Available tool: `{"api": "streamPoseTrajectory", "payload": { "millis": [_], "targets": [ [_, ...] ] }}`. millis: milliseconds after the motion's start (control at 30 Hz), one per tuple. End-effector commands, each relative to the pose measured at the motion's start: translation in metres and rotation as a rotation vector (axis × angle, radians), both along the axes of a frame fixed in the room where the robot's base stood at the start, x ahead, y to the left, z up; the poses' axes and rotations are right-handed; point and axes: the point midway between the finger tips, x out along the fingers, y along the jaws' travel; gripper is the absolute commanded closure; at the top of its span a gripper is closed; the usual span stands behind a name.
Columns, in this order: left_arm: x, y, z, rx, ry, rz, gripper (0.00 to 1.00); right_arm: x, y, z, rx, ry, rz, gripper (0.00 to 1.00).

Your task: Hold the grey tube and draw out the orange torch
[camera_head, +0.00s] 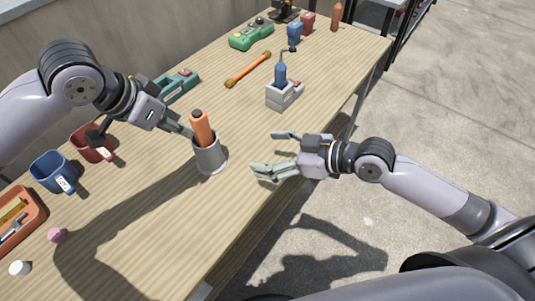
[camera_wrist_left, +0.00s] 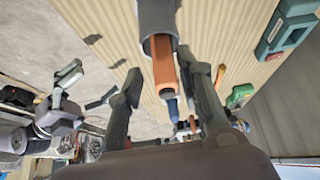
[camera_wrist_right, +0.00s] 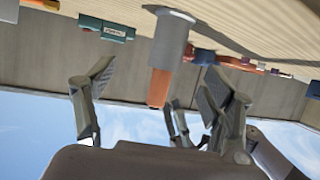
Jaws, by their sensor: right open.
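The grey tube (camera_head: 210,154) stands upright on its flanged base on the table, with the orange torch (camera_head: 202,127) upright in it, its upper part sticking out. My left gripper (camera_head: 186,131) is open just left of the torch; in the left wrist view the torch (camera_wrist_left: 162,65) appears between its spread fingers, with no clear contact. My right gripper (camera_head: 265,153) is open and empty to the right of the tube, near the table's edge, fingers pointing at the tube. In the right wrist view the tube (camera_wrist_right: 172,40) lies between and beyond its fingers.
A blue mug (camera_head: 54,172), a red mug (camera_head: 90,143) and an orange tray (camera_head: 18,222) stand left. A grey block with a blue-handled tool (camera_head: 283,95) stands beyond the tube. An orange-ended rod (camera_head: 248,69) and green devices lie farther back. The table in front of the tube is clear.

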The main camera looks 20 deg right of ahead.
Motion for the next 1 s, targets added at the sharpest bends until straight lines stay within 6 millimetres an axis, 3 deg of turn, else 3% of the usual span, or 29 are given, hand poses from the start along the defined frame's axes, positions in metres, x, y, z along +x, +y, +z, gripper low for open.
{"api": "streamPoseTrajectory", "payload": {
  "millis": [167,367,1000],
  "targets": [
    [0.0,0.0,0.0,0.0,0.0,0.0,0.67,-0.012,0.012,0.004,0.018,0.01,0.028,0.24],
    [0.0,0.0,0.0,0.0,0.0,0.0,0.67,-0.006,0.018,0.0,0.022,0.009,0.026,0.24],
    [0.0,0.0,0.0,0.0,0.0,0.0,0.67,0.062,0.102,-0.044,0.021,0.009,0.026,0.24]
  ]
}}
